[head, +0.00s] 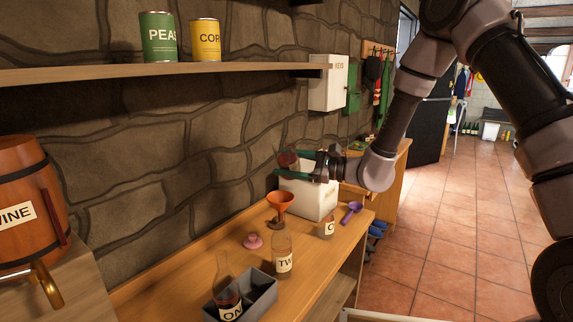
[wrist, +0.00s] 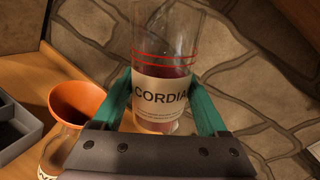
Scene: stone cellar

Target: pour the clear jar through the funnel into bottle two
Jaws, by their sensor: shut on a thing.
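My gripper (head: 284,163) is shut on the clear jar (head: 288,158), above and behind the bench-top bottles. In the wrist view the jar (wrist: 165,45) sits between the green fingers, with a CORDIAL label, red lines and dark red liquid low down behind the label. It leans slightly in the head view. Bottle two (head: 283,255), clear with a TW label, stands on the bench. The orange funnel (head: 280,200) is in its mouth. The funnel (wrist: 76,103) and bottle two (wrist: 55,150) also show left of the jar in the wrist view, apart from it.
A grey divided crate (head: 262,303) holds bottle one (head: 229,308) with dark red liquid. A pink lid (head: 253,241), a small labelled jar (head: 327,229) and a purple scoop (head: 350,211) lie around bottle two. A white box (head: 312,200) stands behind. A shelf (head: 150,74) runs along the wall.

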